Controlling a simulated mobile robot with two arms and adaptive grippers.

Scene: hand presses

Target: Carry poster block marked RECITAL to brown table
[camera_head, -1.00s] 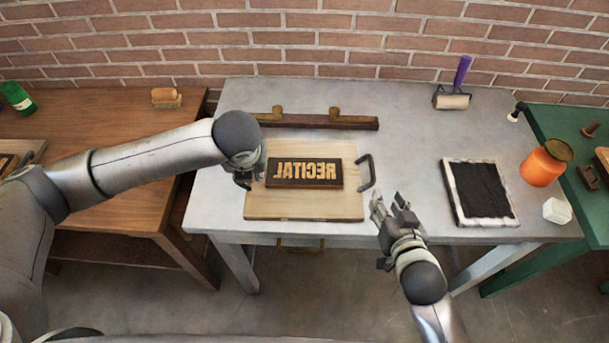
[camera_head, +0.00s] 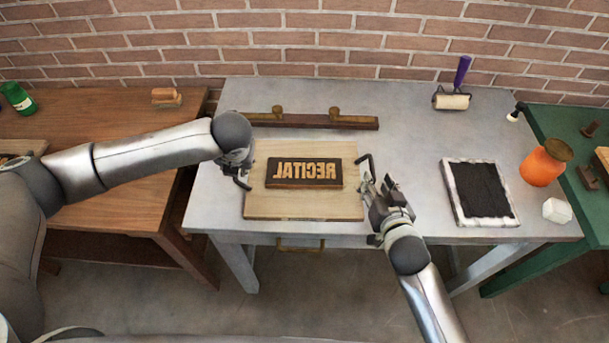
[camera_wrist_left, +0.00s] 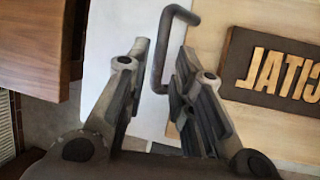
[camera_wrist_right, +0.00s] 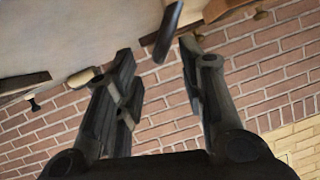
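The poster block marked RECITAL (camera_head: 304,172) is dark with raised tan mirrored letters. It lies on a pale wooden board (camera_head: 304,206) with dark bar handles at its left and right, on the grey table. Its left part shows in the left wrist view (camera_wrist_left: 270,70). My left gripper (camera_head: 238,180) is open, with the left handle (camera_wrist_left: 157,70) at and between its fingertips. My right gripper (camera_head: 374,184) is open by the right handle (camera_head: 365,166); in the right wrist view that handle (camera_wrist_right: 168,32) shows between the fingers. The brown table (camera_head: 115,135) is at the left.
A dark bar with brass knobs (camera_head: 310,121) lies behind the board. An ink slab (camera_head: 482,192), purple-handled roller (camera_head: 452,98), orange jar (camera_head: 545,162) and white block (camera_head: 557,210) are to the right. The brown table holds a brush (camera_head: 166,97) and green bottle (camera_head: 18,98); its middle is bare.

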